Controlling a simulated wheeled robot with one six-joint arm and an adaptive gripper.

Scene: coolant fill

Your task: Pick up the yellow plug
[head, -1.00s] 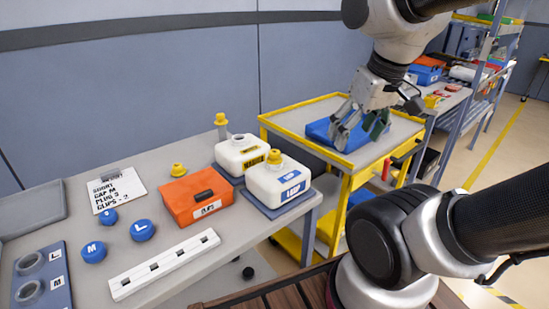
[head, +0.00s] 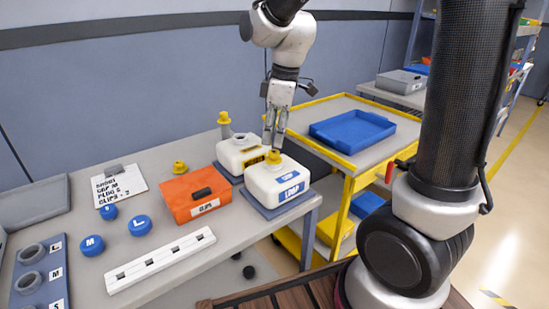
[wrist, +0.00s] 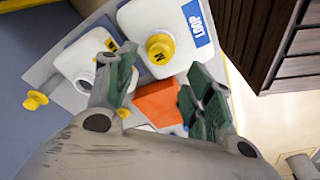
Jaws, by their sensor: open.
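Several yellow pieces are in view, and I cannot tell for certain which is the plug. A small flanged yellow piece (head: 179,167) sits on the table behind the orange box; it is partly hidden in the wrist view (wrist: 123,113). Another yellow piece (head: 224,118) tops a pale post at the back, also in the wrist view (wrist: 37,98). A yellow cap (head: 273,157), marked M in the wrist view (wrist: 160,46), sits on the white LOOP tank (head: 280,182). My gripper (head: 273,138) is open and empty above the tanks, fingers pointing down near this cap; its green-padded fingers show in the wrist view (wrist: 163,75).
A second white tank (head: 236,150) with an open neck stands behind the LOOP tank. The orange box (head: 190,205), a white slotted strip (head: 160,260) and blue caps (head: 141,226) lie on the table. A yellow-edged cart (head: 345,160) carries a blue tray (head: 352,124).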

